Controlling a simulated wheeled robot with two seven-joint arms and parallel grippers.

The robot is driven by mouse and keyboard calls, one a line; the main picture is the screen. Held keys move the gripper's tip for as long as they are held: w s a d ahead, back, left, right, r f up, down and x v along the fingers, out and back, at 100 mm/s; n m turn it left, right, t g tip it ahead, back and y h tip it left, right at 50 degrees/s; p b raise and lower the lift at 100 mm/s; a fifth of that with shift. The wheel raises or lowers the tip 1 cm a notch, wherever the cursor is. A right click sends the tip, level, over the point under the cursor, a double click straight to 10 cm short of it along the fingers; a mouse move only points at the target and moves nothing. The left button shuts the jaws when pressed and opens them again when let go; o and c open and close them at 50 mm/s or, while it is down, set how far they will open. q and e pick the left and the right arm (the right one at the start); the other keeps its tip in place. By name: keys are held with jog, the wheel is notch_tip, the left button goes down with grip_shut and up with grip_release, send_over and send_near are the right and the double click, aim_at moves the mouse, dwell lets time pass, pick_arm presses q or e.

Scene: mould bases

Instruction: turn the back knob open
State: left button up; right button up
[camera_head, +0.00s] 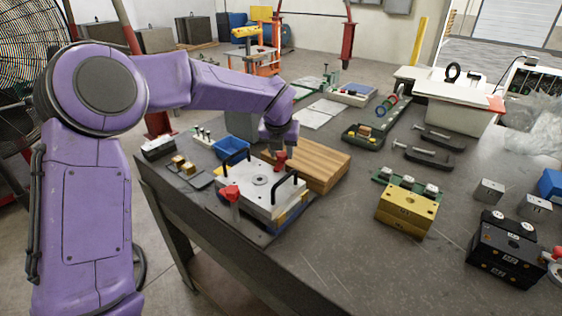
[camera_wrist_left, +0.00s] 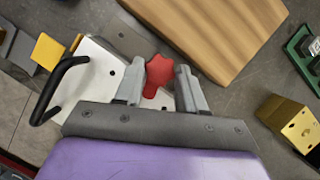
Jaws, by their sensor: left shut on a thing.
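The mould base (camera_head: 262,187) is a pale metal block with two black handles near the left front of the table. It also shows in the left wrist view (camera_wrist_left: 98,70). The back knob (camera_head: 281,157) is red and star-shaped. A second red knob (camera_head: 231,194) stands at the front left of the mould. My left gripper (camera_head: 279,150) reaches down over the back knob. In the left wrist view its two grey fingers (camera_wrist_left: 162,90) are closed on either side of the red knob (camera_wrist_left: 158,72). My right gripper is not in view.
A wooden board (camera_head: 318,163) lies right behind the mould, and a blue bin (camera_head: 232,147) stands behind its left side. A gold block (camera_head: 406,210) and black blocks (camera_head: 505,250) stand to the right. The table's front middle is clear.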

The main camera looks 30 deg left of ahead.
pick_arm(q)
jog(key=n+y+b, duration=0.1)
jog(key=n+b, duration=0.1)
jog(key=shift+w+f+n+g, duration=0.1)
jog(key=shift+f+n+g, duration=0.05)
jog(key=shift+n+g, duration=0.2)
jog(key=n+g+y+b, duration=0.1)
jog(key=n+b, duration=0.1)
jog(key=n, duration=0.1)
jog(key=shift+w+d+n, duration=0.1)
jog(key=shift+d+n, duration=0.05)
jog(key=shift+n, duration=0.2)
jog(key=n+g, duration=0.1)
jog(key=n, duration=0.2)
jog(key=shift+w+n+y, duration=0.15)
jog(key=shift+n+y, duration=0.15)
jog(key=n+g, duration=0.1)
jog(key=n, duration=0.1)
jog(key=n+g, duration=0.1)
jog(key=n, duration=0.1)
jog(key=shift+w+d+r, duration=0.1)
jog(key=shift+r, duration=0.1)
jog(key=shift+n, duration=0.3)
jog(key=o, duration=1.1)
jog(key=shift+c, duration=0.2)
